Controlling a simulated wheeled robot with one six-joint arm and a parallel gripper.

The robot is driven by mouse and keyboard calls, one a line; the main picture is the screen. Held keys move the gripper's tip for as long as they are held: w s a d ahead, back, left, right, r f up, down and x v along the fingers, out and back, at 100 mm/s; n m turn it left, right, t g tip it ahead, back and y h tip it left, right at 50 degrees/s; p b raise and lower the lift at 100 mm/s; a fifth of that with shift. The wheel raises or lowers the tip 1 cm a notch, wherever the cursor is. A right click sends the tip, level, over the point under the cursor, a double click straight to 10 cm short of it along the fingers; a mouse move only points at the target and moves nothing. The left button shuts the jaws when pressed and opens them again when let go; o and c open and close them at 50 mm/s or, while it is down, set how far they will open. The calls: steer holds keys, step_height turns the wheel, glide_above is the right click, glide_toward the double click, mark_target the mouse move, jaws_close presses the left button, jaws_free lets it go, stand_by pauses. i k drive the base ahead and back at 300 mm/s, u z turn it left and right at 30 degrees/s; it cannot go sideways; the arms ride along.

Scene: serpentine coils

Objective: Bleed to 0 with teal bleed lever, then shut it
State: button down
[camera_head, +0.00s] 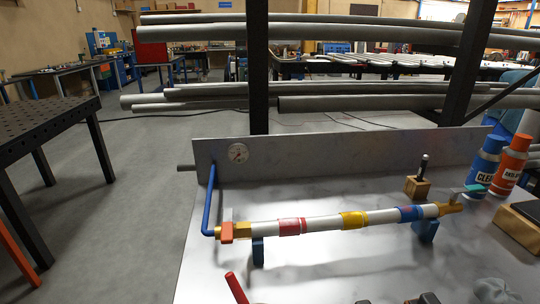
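The teal bleed lever (474,189) sits at the right end of a white pipe assembly, by a brass fitting (451,206), partly in front of a blue bottle. The white pipe (333,222) has red, yellow and blue bands and rests on blue stands. A blue pipe (210,200) runs down to the left end, where an orange-red lever (227,232) sits on a brass valve. My gripper does not show.
Blue (484,167) and orange (511,166) bottles stand close to the teal lever. A wooden block (417,188) with a black-handled tool stands behind the pipe. A red handle (237,288), dark objects and a grey rag (493,291) lie along the front. The metal bench (320,262) is mostly clear between.

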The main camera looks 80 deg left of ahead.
mark_target(478, 188)
steer(key=z, duration=0.7)
steer(key=i, duration=0.95)
steer(key=u, duration=3.3)
steer(key=i, duration=0.5)
steer(key=u, duration=0.05)
